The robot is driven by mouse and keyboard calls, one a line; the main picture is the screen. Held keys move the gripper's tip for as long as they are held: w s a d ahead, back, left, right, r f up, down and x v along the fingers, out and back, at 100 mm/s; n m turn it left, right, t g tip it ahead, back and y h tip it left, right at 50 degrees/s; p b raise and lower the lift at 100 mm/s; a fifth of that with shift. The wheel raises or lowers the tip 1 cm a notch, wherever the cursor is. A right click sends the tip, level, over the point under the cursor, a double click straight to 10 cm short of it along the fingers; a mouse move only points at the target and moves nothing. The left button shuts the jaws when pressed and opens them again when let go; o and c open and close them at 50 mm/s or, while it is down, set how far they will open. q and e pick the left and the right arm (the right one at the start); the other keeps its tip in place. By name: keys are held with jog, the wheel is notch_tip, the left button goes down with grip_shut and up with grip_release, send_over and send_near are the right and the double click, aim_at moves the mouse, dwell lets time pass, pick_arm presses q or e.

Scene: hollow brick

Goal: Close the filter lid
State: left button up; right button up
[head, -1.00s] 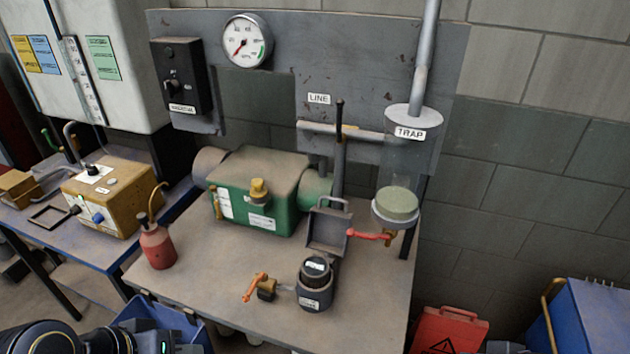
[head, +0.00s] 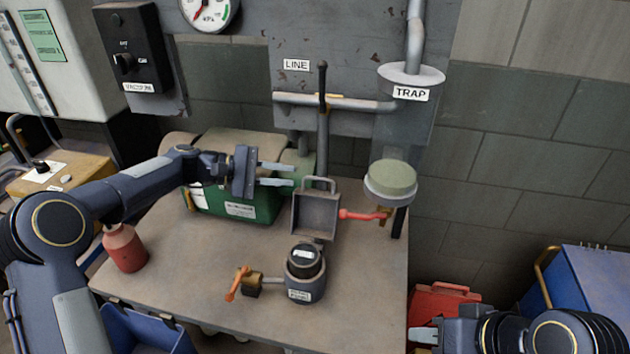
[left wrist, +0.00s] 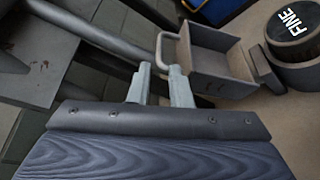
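The filter lid (head: 316,213) is a grey, hollow square cover with a bar handle (head: 318,181) on its upper edge. It stands open, tilted up behind the round filter housing (head: 302,292). The housing holds a black cartridge (head: 304,258); in the left wrist view the cartridge (left wrist: 291,22) reads "FINE". My left gripper (head: 293,174) is open and empty, up and left of the lid. In the left wrist view its fingertips (left wrist: 159,72) appear close to the lid's handle (left wrist: 168,50); I cannot tell whether they touch. My right gripper (head: 424,335) is low at the right, partly cut off.
An orange-handled valve (head: 238,283) sits left of the housing. A red lever (head: 362,215) sticks out right of the lid under the trap (head: 390,182). A green motor (head: 235,203) lies behind my left gripper. The bench front is clear.

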aim_at(309, 178)
pick_arm(q)
jog(key=p+x, duration=0.1)
jog(key=x, duration=0.6)
jog(key=shift+d, duration=0.4)
grip_shut()
